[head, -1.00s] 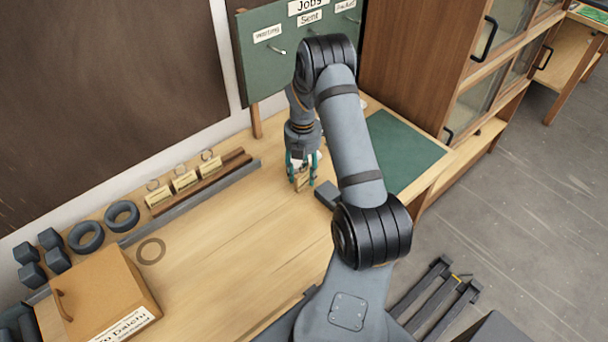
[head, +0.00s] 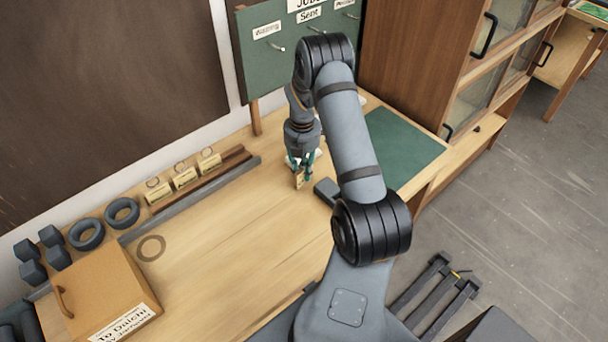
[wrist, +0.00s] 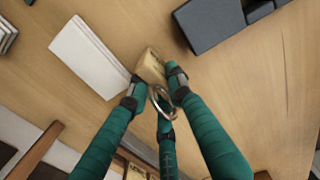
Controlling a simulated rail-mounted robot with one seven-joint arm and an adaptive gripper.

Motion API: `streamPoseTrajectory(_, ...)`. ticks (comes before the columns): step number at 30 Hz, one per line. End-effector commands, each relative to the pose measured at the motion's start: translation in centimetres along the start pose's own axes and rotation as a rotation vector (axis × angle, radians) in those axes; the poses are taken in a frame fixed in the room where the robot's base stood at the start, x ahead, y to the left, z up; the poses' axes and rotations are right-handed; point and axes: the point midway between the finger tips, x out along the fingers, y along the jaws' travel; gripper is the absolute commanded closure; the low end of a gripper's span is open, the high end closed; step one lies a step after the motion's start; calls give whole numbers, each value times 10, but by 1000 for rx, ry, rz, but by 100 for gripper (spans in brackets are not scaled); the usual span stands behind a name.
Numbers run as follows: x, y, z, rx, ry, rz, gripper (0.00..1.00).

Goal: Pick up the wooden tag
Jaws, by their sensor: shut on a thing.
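The wooden tag (head: 299,181) is a small pale block at my gripper's fingertips, over the back right part of the workbench. In the wrist view the tag (wrist: 151,66) sits between the teal fingers, with its metal ring (wrist: 164,101) hanging toward the palm side. My gripper (wrist: 155,88) is shut on the tag; in the head view the gripper (head: 301,167) points down. Fingers hide part of the tag. I cannot tell whether it touches the bench.
A dark block (head: 326,191) lies close right of the gripper. A white pad (wrist: 88,56) lies beside it. Several similar tags (head: 185,178) stand on a rack at left. A green board (head: 290,60) with hooks stands behind. The bench (head: 230,240) is clear in front.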

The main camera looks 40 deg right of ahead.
Motion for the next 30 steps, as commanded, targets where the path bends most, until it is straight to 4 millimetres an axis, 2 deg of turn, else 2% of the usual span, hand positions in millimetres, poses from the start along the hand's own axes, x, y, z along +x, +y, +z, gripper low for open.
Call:
streamPoseTrajectory(14, -3, 0, 0, 0, 0, 1, 100)
streamPoseTrajectory(20, -20, 2, 1, 1, -2, 4, 100)
streamPoseTrajectory(23, -38, 2, 1, 0, -4, 6, 100)
streamPoseTrajectory(30, -70, -53, 13, 6, -3, 3, 100)
